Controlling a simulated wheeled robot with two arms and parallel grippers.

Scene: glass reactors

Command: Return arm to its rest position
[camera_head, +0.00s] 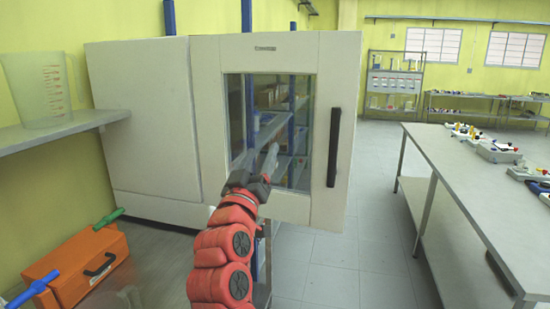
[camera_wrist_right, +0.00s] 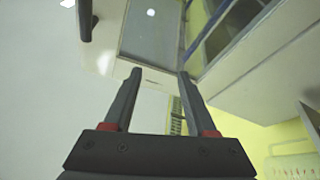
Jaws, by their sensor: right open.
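My right arm (camera_head: 222,255), red with black joints, reaches up from the bottom of the head view. Its gripper (camera_head: 271,156) is in front of the glass window of a white cabinet door (camera_head: 206,95). In the right wrist view the two dark fingers of this gripper (camera_wrist_right: 160,74) are apart, with nothing between them. Whether the gripper touches the door cannot be told; a gap seems to show. My left gripper is not in view.
The door's black handle (camera_head: 334,147) is right of the gripper. A shelf (camera_head: 60,133) with a clear measuring jug (camera_head: 37,88) is at left, above an orange case (camera_head: 88,268). A long table (camera_head: 470,200) stands at right; floor between is clear.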

